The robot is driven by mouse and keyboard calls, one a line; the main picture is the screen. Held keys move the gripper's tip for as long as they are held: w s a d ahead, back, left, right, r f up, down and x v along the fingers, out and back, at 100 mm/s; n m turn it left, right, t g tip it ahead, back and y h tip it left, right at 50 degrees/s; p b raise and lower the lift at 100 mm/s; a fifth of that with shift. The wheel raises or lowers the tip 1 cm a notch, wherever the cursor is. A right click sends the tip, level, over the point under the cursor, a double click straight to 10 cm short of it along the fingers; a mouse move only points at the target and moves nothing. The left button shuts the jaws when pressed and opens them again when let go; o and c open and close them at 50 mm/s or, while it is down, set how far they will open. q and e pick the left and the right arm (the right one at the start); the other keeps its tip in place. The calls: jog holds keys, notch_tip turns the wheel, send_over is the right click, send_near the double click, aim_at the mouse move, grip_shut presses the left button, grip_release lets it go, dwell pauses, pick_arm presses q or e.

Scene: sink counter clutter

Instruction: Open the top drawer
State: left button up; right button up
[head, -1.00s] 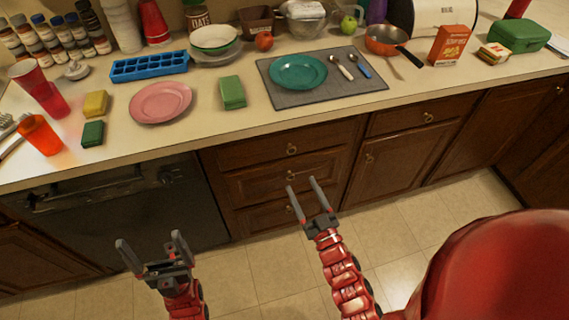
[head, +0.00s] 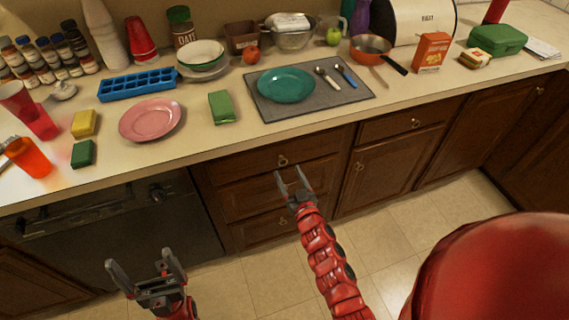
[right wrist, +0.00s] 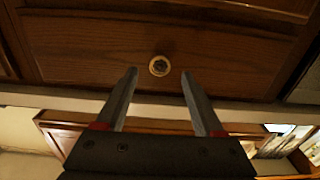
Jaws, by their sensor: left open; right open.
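The top drawer (head: 315,148) is shut, the uppermost of a stack of drawers under the counter. Its round brass knob (head: 283,160) is on the middle of its front. My right gripper (head: 288,171) is open and empty, its fingertips just below the knob in the head view. In the right wrist view a wooden drawer front (right wrist: 95,60) fills the upper part, and a brass knob (right wrist: 159,66) shows between the open fingertips and beyond them. I cannot tell whether they touch it. My left gripper (head: 139,258) is open and empty, low in front of the dark appliance.
Lower drawers (head: 250,199) sit beneath the top one. A dark dishwasher-like front (head: 100,240) is to the left, a cupboard door (head: 385,172) to the right. The countertop (head: 225,140) holds plates, a mat, sponges and cups. The tiled floor (head: 420,225) is clear.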

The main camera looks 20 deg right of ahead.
aim_at(284, 163)
jog(key=shift+w, duration=2.25)
jog(key=shift+a, duration=0.1)
grip_shut()
